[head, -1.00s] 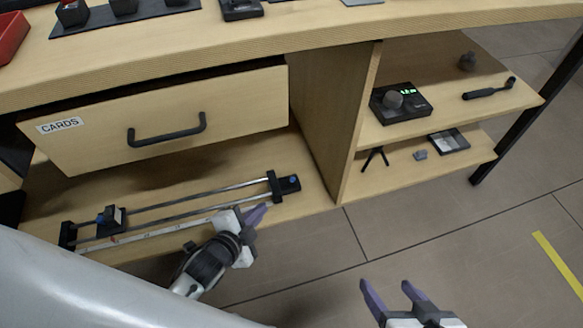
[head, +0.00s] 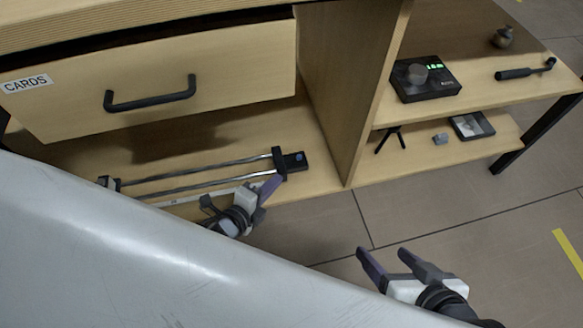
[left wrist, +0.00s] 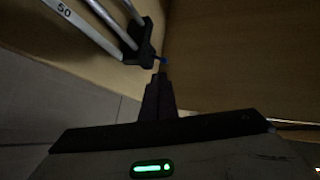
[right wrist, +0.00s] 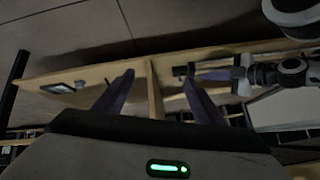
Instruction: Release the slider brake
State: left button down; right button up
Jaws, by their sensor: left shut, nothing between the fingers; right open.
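The camera slider lies on the low shelf, with two metal rails (head: 205,174) and a white scale strip. Its right end block (head: 294,161) is black with a small blue part on top. In the left wrist view the end block (left wrist: 140,45) is just beyond the fingertips, with a blue spot (left wrist: 163,61) at their tips; I cannot tell whether they touch. The carriage (head: 107,182) is mostly hidden by my arm. My left gripper (head: 277,180) is shut and empty, near the right end block. My right gripper (head: 383,252) is open and empty above the floor.
The CARDS drawer (head: 150,80) hangs above the slider, partly open with a black handle. A vertical panel (head: 350,90) stands right of the slider. Shelves on the right hold a black dial device (head: 425,80), a small tripod (head: 391,138) and a tray (head: 472,125). The floor in front is clear.

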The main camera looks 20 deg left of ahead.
pick_arm(q)
jog(key=b, duration=0.4)
send_near(299, 159)
jog(key=x, duration=0.2)
jog(key=f+x, duration=0.1)
jog(key=x, duration=0.2)
jog(key=shift+a, duration=0.2)
jog(key=shift+w+f+b, duration=0.2)
jog(key=shift+w+b, duration=0.15)
jog(key=shift+w, duration=0.1)
jog(key=shift+d, duration=0.1)
pick_arm(e)
jog(key=shift+t+y, duration=0.9)
jog(key=a+r, duration=0.1)
jog(key=r, duration=0.1)
jog(key=w+a+r, duration=0.1)
jog(key=shift+a+r, duration=0.3)
jog(key=shift+r, duration=0.05)
